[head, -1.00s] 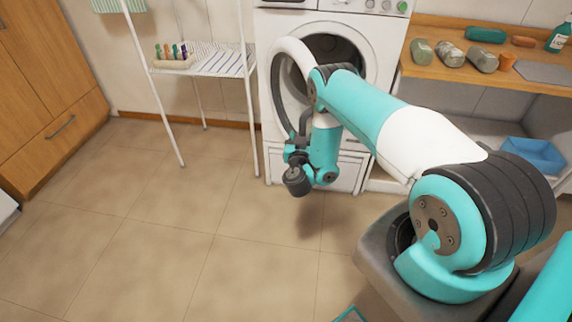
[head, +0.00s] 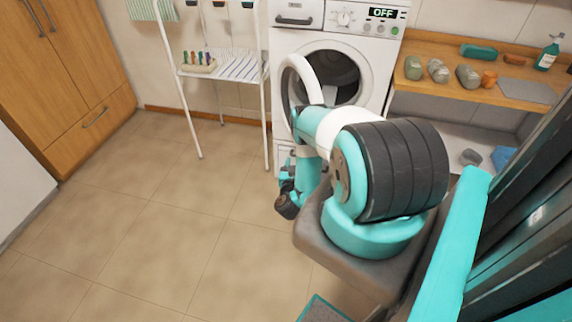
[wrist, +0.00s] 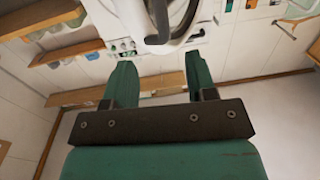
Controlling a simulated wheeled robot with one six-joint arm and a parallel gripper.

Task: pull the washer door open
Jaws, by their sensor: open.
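The washer (head: 388,62) is white and stands against the back wall. Its round door (head: 299,72) shows as a white ring swung out to the left, and the dark drum opening (head: 338,78) shows beside it. My arm hides the door's lower part. My gripper (head: 288,190) is low in front of the washer and partly hidden by my arm. In the wrist view, my gripper (wrist: 160,78) has two teal fingers spread wide with nothing between them. The door's rim (wrist: 160,22) shows past the fingertips, apart from them.
A white drying rack (head: 236,66) with a small tray stands left of the washer. A wooden cabinet (head: 60,75) is at the far left. The tiled floor (head: 150,210) is open at left and front.

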